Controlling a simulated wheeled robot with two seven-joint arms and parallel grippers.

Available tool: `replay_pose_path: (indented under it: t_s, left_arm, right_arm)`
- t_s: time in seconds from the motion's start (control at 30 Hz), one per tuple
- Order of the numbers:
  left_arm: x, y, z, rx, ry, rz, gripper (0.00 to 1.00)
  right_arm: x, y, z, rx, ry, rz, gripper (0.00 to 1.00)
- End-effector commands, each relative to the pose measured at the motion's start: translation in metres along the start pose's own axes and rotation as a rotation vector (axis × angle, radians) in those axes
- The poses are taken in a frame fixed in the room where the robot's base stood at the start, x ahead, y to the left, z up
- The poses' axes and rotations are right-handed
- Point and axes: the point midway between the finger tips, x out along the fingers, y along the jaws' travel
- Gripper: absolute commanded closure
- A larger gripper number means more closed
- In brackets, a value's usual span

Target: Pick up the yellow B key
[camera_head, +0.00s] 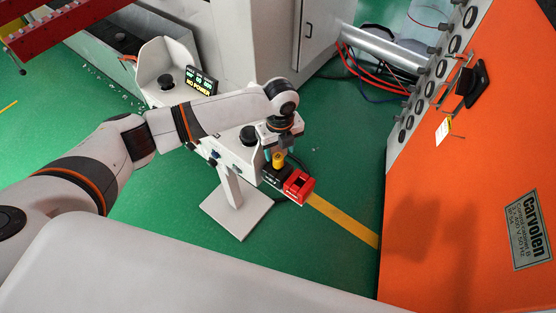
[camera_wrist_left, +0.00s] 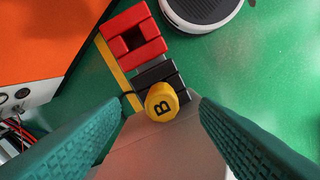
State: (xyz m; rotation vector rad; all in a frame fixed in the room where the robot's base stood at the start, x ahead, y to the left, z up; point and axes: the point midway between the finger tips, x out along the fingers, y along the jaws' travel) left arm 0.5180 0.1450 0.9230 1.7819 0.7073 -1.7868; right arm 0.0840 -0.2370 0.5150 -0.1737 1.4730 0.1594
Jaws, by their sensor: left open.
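The yellow B key (camera_head: 278,158) is a round yellow knob, seated in a black block (camera_head: 274,176) on the side of the white control stand. In the left wrist view the yellow B key (camera_wrist_left: 161,102) shows its black letter B facing me. My left gripper (camera_head: 279,147) is directly above the key. Its two teal fingers are spread apart, one on each side of the key in the wrist view, with visible gaps between them and it. Whether the fingertips reach down to the key's height is hard to tell. My right gripper is not in view.
A red block (camera_head: 299,187) with a square opening sits beside the black block. The white control stand (camera_head: 235,205) rises from the green floor. A NO POWER display (camera_head: 200,81) stands behind my forearm. A large orange machine (camera_head: 460,200) bounds the right side.

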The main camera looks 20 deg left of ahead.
Motion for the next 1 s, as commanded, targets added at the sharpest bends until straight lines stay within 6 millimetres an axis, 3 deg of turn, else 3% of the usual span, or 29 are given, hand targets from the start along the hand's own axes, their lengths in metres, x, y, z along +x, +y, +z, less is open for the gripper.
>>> replay_pose_path:
  t_s: [0.4, 0.67, 1.0]
  left_arm:
    - [0.049, -0.002, -0.005, -0.001, -0.001, 0.0, 0.44]
    - [0.053, -0.002, -0.005, 0.0, 0.001, 0.001, 0.44]
    - [0.052, -0.002, -0.005, -0.001, 0.001, 0.001, 0.94]
  right_arm:
    - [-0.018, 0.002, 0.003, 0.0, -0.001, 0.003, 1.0]
    - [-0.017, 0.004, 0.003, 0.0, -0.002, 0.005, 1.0]
    - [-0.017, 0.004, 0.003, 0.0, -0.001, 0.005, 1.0]
